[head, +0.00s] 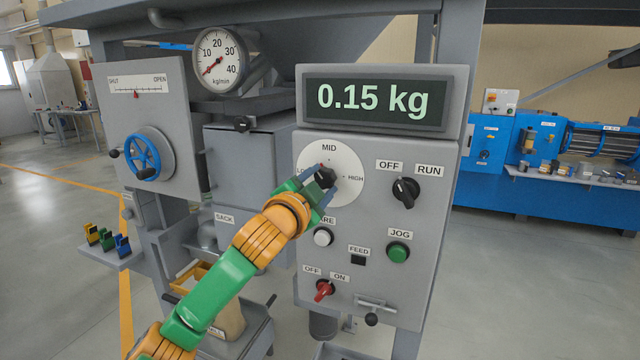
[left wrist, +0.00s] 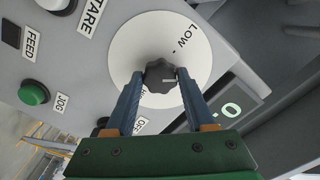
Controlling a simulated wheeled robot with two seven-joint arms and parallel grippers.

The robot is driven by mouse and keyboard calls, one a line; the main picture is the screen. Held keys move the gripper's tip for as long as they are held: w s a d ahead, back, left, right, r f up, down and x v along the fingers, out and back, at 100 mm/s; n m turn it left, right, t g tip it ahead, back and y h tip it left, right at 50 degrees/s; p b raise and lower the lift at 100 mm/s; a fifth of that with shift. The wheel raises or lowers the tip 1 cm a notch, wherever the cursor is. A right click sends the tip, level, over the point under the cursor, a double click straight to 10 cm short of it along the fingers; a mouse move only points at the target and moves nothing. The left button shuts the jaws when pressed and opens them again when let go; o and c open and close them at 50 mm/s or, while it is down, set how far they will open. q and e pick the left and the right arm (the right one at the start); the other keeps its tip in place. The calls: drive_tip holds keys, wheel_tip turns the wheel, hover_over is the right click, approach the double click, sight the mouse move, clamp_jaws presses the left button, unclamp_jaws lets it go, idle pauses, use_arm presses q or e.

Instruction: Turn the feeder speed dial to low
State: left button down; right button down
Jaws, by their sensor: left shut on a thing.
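The feeder speed dial has a white round plate (head: 347,165) marked MID at the top and HIGH at the right; the LOW label at the left is partly covered. Its dark knob (head: 325,177) sits at the centre. My left gripper (head: 322,182) reaches it from the lower left. In the left wrist view the gripper (left wrist: 155,78) has its two blue fingers on either side of the black knob (left wrist: 159,74), shut on it. LOW reads clearly there. A short pale line on the knob points right, seemingly between LOW and the hidden MID side. My right gripper is not in view.
A display (head: 375,103) reads 0.15 kg. The OFF/RUN switch (head: 405,192), green JOG button (head: 398,252), white button (head: 323,237) and red OFF/ON toggle (head: 324,290) are close by on the panel. A blue handwheel (head: 143,153) and a gauge (head: 219,60) stand left.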

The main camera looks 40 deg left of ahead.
use_arm(q)
drive_tip(key=n, duration=0.5)
drive_tip(key=shift+r, duration=0.1)
drive_tip(key=shift+n+p, duration=0.5)
drive_tip(key=shift+n, duration=2)
drive_tip(key=shift+r, duration=0.1)
drive_tip(key=shift+c, duration=2.4)
unclamp_jaws()
drive_tip(key=shift+o, duration=1.1)
drive_tip(key=shift+w, duration=0.1)
drive_tip(key=b+v, duration=0.2)
drive_tip(key=v, duration=0.5)
drive_tip(key=shift+f, duration=0.2)
